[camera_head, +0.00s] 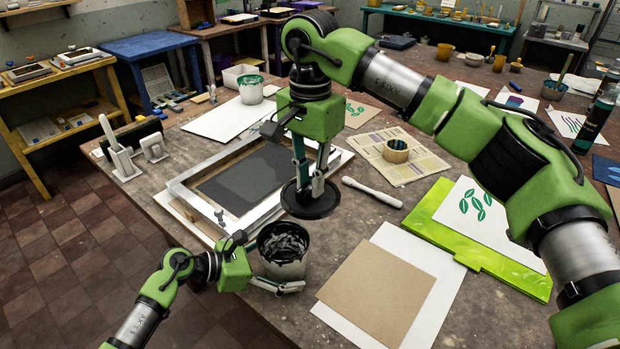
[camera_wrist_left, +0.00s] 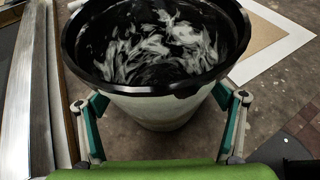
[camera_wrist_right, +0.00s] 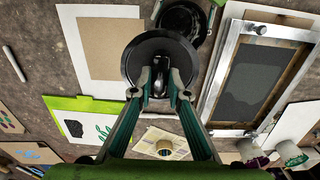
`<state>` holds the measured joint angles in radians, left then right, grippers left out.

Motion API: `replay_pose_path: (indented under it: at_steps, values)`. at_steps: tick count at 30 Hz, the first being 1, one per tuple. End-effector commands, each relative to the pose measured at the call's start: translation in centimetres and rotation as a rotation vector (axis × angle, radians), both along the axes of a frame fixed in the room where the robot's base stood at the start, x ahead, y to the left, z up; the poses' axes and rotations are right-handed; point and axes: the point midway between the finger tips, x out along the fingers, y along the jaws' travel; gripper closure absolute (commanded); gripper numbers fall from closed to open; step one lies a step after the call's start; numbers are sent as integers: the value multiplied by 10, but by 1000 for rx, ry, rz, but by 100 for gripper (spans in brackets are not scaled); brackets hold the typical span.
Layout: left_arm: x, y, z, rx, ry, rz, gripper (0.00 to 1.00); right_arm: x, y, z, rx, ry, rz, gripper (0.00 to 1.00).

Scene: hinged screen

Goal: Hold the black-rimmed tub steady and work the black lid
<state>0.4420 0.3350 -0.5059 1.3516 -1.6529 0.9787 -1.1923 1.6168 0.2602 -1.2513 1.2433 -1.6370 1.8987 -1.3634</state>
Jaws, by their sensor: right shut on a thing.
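The tub (camera_head: 284,251) is pale with a black rim and stands uncovered near the table's front edge, with dark and whitish streaks inside. In the left wrist view the tub (camera_wrist_left: 155,105) stands between the fingers of my left gripper (camera_wrist_left: 160,108). These fingers are spread, one on each side below the rim; contact is unclear. My right gripper (camera_head: 310,170) is shut on the upright handle of the round black lid (camera_head: 311,203). It holds the lid level in the air, above and beyond the tub. In the right wrist view the lid (camera_wrist_right: 160,50) partly overlaps the tub (camera_wrist_right: 185,18).
A metal-framed screen (camera_head: 180,188) lies just left of and beyond the tub. Brown board (camera_head: 375,290) on white paper lies to the right. A bright green sheet or frame (camera_head: 490,262) lies farther right.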

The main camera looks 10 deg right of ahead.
Motion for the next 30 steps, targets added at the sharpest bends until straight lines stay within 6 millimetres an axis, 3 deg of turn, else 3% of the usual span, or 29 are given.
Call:
replay_pose_path:
  at_steps: [8,21,30]
  values:
    - [-4,15,7,2,-3,2,14,0,0,0,0,0,0,100]
    - [-27,90,43,2,1,2,14,0,0,0,0,0,0,100]
    - [-32,104,51,1,2,0,14,0,0,0,0,0,0,100]
